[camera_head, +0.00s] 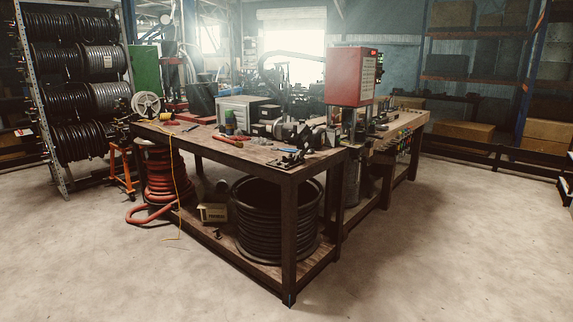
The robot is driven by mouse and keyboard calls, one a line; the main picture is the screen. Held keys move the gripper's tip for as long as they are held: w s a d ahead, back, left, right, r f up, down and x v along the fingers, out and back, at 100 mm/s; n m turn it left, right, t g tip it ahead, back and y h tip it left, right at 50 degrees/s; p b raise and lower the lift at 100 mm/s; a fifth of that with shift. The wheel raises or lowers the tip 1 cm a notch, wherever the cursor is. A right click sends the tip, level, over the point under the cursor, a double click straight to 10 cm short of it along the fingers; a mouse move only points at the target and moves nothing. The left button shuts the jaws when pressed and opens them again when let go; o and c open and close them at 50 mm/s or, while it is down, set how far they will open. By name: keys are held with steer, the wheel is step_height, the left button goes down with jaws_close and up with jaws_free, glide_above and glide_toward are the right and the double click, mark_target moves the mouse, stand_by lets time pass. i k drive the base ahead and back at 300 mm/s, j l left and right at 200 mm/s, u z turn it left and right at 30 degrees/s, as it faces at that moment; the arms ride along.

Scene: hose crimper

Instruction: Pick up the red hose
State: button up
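The red hose (168,178) is coiled in an upright stack on the floor at the left end of the workbench, partly behind the bench's legs. One loose length of it (150,211) lies on the floor in front of the stack and bends to the left. The top of the coil is partly hidden by the bench top. My gripper is not in view.
A wooden workbench (245,158) with tools fills the middle. A coil of black hose (262,222) stands on its lower shelf. A thin yellow cord (177,190) hangs before the red hose. An orange stand (122,170) is left of it. The front floor is clear.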

mark_target(231, 142)
steer(key=i+j+u, duration=0.4)
steer(key=i, duration=0.55)
steer(key=i+u, duration=0.4)
steer(key=i, duration=0.6)
steer(key=i+j, duration=0.1)
steer(key=i, duration=0.45)
steer(key=i+j, duration=0.15)
steer(key=i, duration=0.4)
steer(key=i+j, duration=0.1)
steer(key=i, duration=0.45)
steer(key=i+j, duration=0.15)
steer(key=i, duration=0.4)
steer(key=i+j, duration=0.1)
steer(key=i, duration=0.5)
steer(key=i+l+z, duration=0.2)
steer(key=z, duration=0.25)
steer(key=i+z, duration=0.85)
steer(key=i+j+z, duration=0.15)
steer(key=i+z, duration=0.15)
steer(key=z, duration=0.15)
